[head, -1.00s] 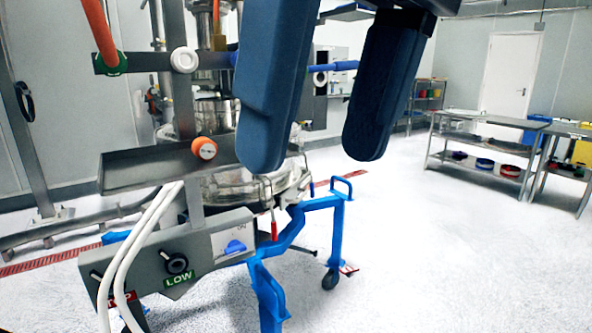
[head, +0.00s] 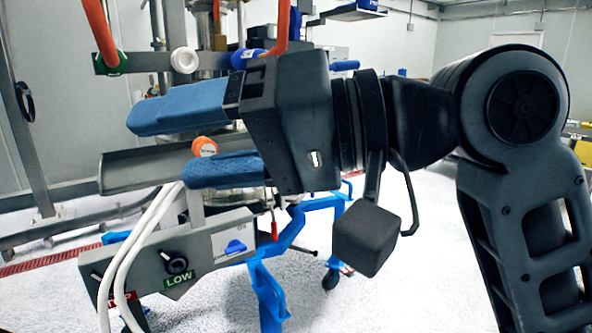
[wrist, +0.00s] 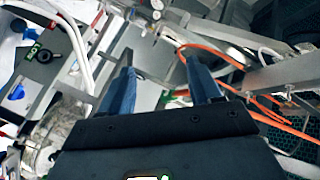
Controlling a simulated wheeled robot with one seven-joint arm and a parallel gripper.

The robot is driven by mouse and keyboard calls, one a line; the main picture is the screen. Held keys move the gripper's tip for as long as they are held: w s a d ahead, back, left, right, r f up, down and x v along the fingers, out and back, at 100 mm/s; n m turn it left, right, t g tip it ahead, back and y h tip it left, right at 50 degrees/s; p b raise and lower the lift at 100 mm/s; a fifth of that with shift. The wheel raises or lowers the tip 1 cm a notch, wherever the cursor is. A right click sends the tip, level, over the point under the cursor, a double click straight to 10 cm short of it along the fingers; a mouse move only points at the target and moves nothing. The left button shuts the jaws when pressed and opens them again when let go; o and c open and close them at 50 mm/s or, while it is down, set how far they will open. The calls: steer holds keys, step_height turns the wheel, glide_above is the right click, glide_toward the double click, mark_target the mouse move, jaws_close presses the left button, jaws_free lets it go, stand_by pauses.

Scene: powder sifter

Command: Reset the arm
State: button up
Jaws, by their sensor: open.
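My gripper (head: 155,143) shows in the head view in front of the sifter, pointing left with its two blue fingers spread one above the other. It is open and nothing is seen between the fingers. In the wrist view my gripper (wrist: 160,88) also has its fingers apart, with grey metal framework beyond. The powder sifter (head: 235,195) stands behind my gripper, and much of its steel body is hidden by the gripper and arm. My arm reaches in from the right of the head view.
A grey control box (head: 180,262) with a black knob and a blue switch sits below my gripper. A grey tray (head: 130,172) and an orange knob (head: 204,147) are close by the fingers. A blue wheeled frame (head: 268,290) stands on the floor. White hoses (head: 135,245) hang at left.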

steer(key=w+d+f+m+t+h, duration=0.1)
steer(key=w+d+f+m+t, duration=0.1)
steer(key=d+f+m+t, duration=0.3)
steer(key=w+d+f+m+t, duration=0.2)
steer(key=f+m+t, duration=0.2)
steer(key=f+t, duration=0.3)
steer(key=s+d+f+m+t+h, duration=0.2)
steer(key=s+d+f+h, duration=0.15)
steer(key=f, duration=0.35)
steer(key=s+d+f+m+t+h, duration=0.1)
steer(key=s+d+f+m+h, duration=0.1)
steer(key=d+f+h, duration=0.35)
steer(key=s+d+f+n+h, duration=0.1)
steer(key=s+d+f+h, duration=0.55)
steer(key=s, duration=0.65)
steer(key=s+d+f+n+g, duration=0.1)
steer(key=s+d+n, duration=0.2)
steer(key=s, duration=0.4)
steer(key=s+d+f+n, duration=0.1)
steer(key=s+d+n, duration=0.2)
steer(key=s, duration=0.4)
steer(key=shift+s+d+g, duration=0.15)
steer(key=shift+d+g, duration=0.15)
steer(key=shift+g, duration=0.1)
